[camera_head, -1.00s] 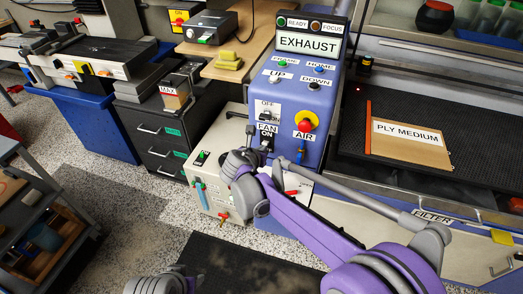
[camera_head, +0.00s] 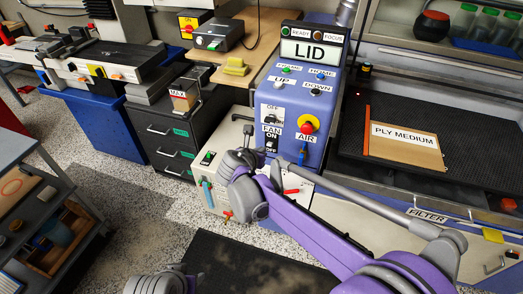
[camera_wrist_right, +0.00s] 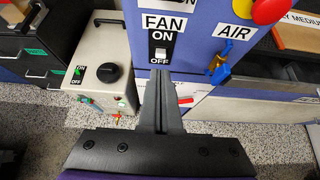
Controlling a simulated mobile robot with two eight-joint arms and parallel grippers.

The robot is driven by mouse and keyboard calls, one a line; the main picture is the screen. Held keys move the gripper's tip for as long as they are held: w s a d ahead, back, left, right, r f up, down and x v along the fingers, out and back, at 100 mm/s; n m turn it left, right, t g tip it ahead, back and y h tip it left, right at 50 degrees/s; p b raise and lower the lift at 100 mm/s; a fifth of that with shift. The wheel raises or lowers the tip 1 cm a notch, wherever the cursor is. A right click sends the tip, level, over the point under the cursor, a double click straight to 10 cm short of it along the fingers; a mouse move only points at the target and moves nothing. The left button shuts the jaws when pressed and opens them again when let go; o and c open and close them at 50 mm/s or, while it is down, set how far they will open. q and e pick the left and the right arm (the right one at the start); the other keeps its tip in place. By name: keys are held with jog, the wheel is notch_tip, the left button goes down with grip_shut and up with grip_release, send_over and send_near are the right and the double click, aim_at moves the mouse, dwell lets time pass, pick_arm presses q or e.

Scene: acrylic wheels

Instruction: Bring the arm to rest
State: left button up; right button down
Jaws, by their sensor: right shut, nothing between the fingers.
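My right arm, purple and grey, reaches in from the lower right in the head view. Its gripper (camera_head: 248,132) is at the left front of the blue control panel (camera_head: 300,115). In the right wrist view the gripper (camera_wrist_right: 160,80) has its dark fingers together, with nothing between them. They point at the panel just below the white fan switch (camera_wrist_right: 160,54); whether they touch it I cannot tell. The fan switch (camera_head: 271,142) also shows in the head view. A grey part of my left arm shows at the bottom edge; its fingers do not show.
The panel's display (camera_head: 312,50) reads LID. A pale box (camera_head: 212,180) stands left of the panel, beside black drawers (camera_head: 165,135). A PLY MEDIUM sheet (camera_head: 404,150) lies on the black bed at right. Speckled floor is open at lower left.

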pick_arm(q)
jog(key=shift+s+a+r, duration=0.1)
jog(key=shift+s+r, duration=0.3)
pick_arm(e)
jog(key=shift+v, duration=0.85)
pick_arm(q)
jog(key=shift+w, duration=0.1)
pick_arm(e)
jog(key=shift+w, duration=0.15)
jog(key=s+d+r+m+g+p, duration=0.3)
jog(key=s+d+r+m+p, duration=0.1)
jog(key=s+d+m, duration=0.6)
pick_arm(q)
notch_tip(320, 180, up, 12)
jog(key=w+p, duration=0.2)
jog(key=p, duration=0.5)
jog(key=shift+t, duration=0.3)
pick_arm(e)
jog(key=s+d+m+g+y, duration=0.1)
jog(key=s+d+m, duration=0.3)
jog(key=s+m, duration=0.7)
jog(key=s+d+m+g+y, duration=0.1)
jog(key=s+d+m, duration=0.3)
jog(key=s+m, duration=0.7)
jog(key=shift+s+d+r+y, duration=0.25)
jog(key=shift+s+d+y, duration=0.1)
jog(key=shift+s+y, duration=0.45)
